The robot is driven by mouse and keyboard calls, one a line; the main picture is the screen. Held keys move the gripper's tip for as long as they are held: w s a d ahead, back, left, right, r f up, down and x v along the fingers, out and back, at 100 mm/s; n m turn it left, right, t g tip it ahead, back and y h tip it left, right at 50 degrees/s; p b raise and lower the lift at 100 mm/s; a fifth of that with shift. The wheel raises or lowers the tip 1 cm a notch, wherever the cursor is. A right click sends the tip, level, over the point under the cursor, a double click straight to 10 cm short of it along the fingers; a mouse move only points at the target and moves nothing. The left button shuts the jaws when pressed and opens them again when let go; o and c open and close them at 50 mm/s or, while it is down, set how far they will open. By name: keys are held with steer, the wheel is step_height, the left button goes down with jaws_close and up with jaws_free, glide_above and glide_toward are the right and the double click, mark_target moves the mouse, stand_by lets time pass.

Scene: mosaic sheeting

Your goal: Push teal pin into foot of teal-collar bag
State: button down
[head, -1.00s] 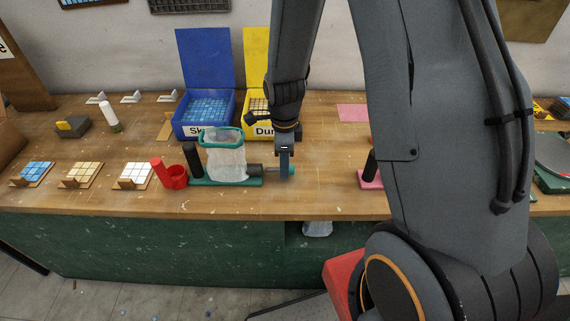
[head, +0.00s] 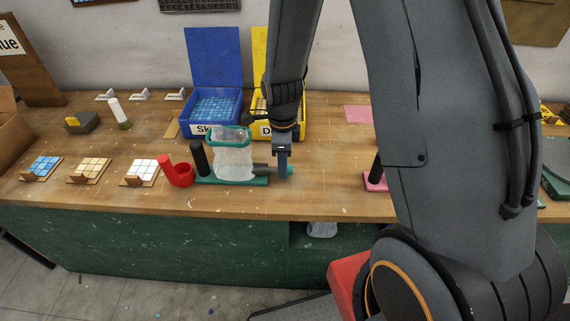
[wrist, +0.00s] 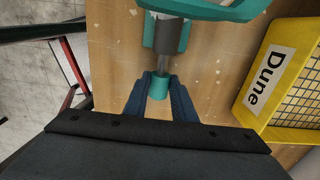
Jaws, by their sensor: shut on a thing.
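The teal-collar bag (head: 233,160) is whitish and translucent and stands upright on a teal base (head: 205,179), its teal collar (head: 229,133) at the top. A dark grey sleeve (wrist: 173,35) juts from the bag's foot on the right. My gripper (head: 283,172) is right of the sleeve, shut on the teal pin (wrist: 159,86). In the wrist view the pin's teal head lies between the blue fingers, and its grey shaft (wrist: 166,59) reaches to the sleeve's mouth. How deep the shaft sits inside is hidden.
The yellow Dune box (wrist: 262,103) stands close behind my gripper, beside the blue box (head: 212,115). A red cup (head: 181,174) and a black post (head: 199,158) stand left of the bag. A pink stand (head: 375,182) is to the right.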

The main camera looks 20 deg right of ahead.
mark_target(274, 169)
steer(key=shift+w+a, duration=0.25)
steer(key=shift+a, duration=0.55)
steer(key=shift+w+a, duration=0.25)
steer(key=shift+a, duration=0.5)
steer(key=c, duration=1.4)
jaws_free()
steer(key=shift+r, duration=0.1)
steer(key=shift+r+b, duration=1.1)
steer(key=shift+r, duration=2.7)
steer(key=shift+s+d+n, duration=0.2)
steer(key=shift+s+n, duration=0.1)
steer(key=shift+n, duration=0.2)
steer(key=s+d+n+b, duration=0.1)
steer(key=s+d+n, duration=0.1)
steer(key=n, duration=0.5)
steer(key=s+d+n+t+b, duration=0.1)
steer(key=s+d+n, duration=0.1)
steer(key=s+n, duration=0.3)
steer(key=s+d+n+b, duration=0.2)
steer(key=s+n, duration=0.2)
steer(key=n, duration=0.4)
steer(key=shift+d+r+n, duration=0.2)
steer(key=shift+r+n, duration=0.1)
steer(key=shift+r, duration=0.1)
